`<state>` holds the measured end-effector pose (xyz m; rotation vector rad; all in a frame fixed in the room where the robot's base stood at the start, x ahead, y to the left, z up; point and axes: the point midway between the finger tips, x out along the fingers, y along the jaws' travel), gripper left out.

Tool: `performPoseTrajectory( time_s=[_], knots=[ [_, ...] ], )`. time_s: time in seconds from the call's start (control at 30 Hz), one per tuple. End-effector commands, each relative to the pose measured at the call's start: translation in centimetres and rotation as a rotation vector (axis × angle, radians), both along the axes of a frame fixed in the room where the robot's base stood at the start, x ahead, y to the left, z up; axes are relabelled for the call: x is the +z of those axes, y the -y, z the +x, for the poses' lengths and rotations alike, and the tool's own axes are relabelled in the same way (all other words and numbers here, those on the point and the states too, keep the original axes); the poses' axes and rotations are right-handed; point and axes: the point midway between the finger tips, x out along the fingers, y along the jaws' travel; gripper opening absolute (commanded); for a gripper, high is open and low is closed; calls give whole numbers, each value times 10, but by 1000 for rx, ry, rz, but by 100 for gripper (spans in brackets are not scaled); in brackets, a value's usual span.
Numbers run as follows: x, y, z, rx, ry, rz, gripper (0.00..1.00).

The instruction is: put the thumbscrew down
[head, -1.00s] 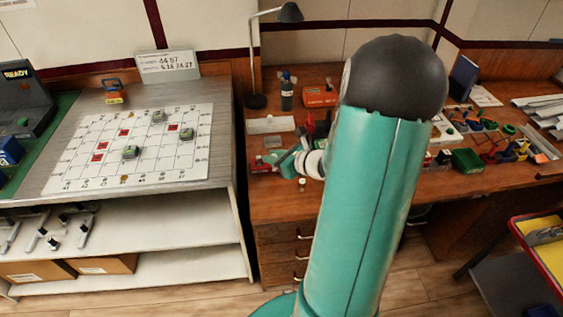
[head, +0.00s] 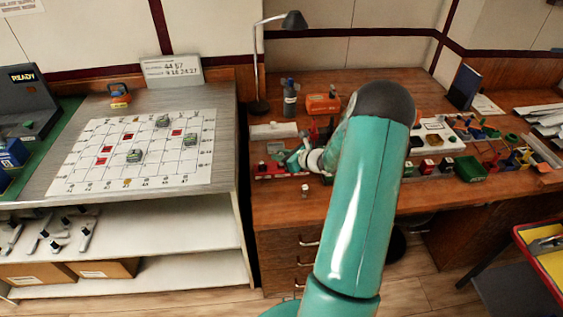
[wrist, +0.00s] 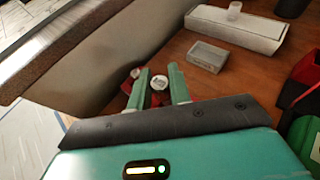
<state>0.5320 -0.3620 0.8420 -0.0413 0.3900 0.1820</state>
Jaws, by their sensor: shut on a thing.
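My gripper (wrist: 161,86) shows its two green fingers in the wrist view, shut on a small pale round-headed piece, which looks to be the thumbscrew (wrist: 159,83). Below the fingers is a red object (wrist: 126,88), mostly hidden by them. Whether the thumbscrew touches anything below is hidden. In the head view my gripper is low over the left part of the wooden desk, and the thumbscrew cannot be made out there.
A small grey open box (wrist: 207,56) and a long pale tray (wrist: 238,30) lie beyond my fingers on the desk (head: 285,212). A small white piece (head: 304,190) stands near the desk's front edge. The grey-topped bench (head: 222,135) is left of the desk, across a gap.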

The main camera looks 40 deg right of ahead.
Motion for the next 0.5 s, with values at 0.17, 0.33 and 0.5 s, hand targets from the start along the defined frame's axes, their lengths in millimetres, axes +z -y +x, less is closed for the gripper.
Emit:
performPoseTrajectory(
  time_s=[0.17, 0.33, 0.5],
  knots=[
    [-19, 4, 3, -1, -2, 4, 0],
    [-37, 4, 3, 0, 0, 1, 0],
    [-36, 4, 3, 0, 0, 0, 0]
  ],
)
